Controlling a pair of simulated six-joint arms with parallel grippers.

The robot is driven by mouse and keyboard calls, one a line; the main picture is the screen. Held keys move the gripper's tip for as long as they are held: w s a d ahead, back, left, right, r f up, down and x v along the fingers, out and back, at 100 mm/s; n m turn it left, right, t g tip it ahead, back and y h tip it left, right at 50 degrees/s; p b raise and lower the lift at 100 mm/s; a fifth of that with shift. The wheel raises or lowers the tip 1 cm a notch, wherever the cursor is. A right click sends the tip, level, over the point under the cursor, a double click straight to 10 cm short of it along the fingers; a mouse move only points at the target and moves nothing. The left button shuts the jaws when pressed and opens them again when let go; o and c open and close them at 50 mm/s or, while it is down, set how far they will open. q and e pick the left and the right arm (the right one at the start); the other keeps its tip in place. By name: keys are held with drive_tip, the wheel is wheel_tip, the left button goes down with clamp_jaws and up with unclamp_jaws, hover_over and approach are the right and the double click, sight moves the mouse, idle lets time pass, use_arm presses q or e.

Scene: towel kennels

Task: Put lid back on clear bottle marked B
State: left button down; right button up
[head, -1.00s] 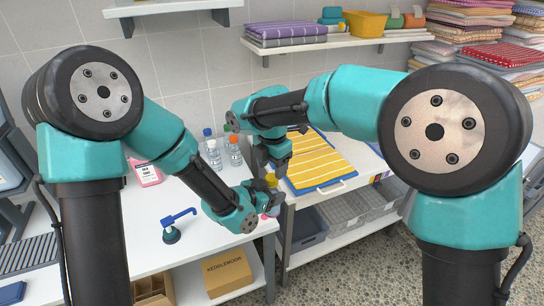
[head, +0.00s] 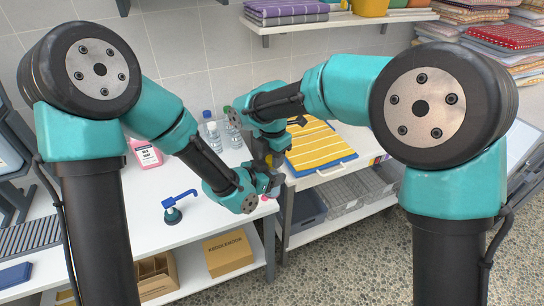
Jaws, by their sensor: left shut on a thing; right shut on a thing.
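My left gripper (head: 268,184) is low over the front right part of the white table (head: 130,240). It is shut on what looks like a clear bottle (head: 276,181), mostly hidden by the jaws; no letter can be read. My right gripper (head: 264,158) points down right above the left one, close to the bottle's top. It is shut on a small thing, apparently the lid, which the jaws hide. Whether lid and bottle touch cannot be told.
Clear bottles with a blue cap (head: 207,116) and a green cap stand behind, partly covered by my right arm. A yellow striped towel (head: 318,146) lies to the right. A small pink thing lies beside my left gripper.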

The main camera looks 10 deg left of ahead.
drive_tip(key=c, duration=0.3)
drive_tip(key=shift+m, duration=1.7)
drive_tip(key=o, duration=1)
drive_tip(key=shift+r, duration=0.15)
drive_tip(key=shift+r, duration=2.1)
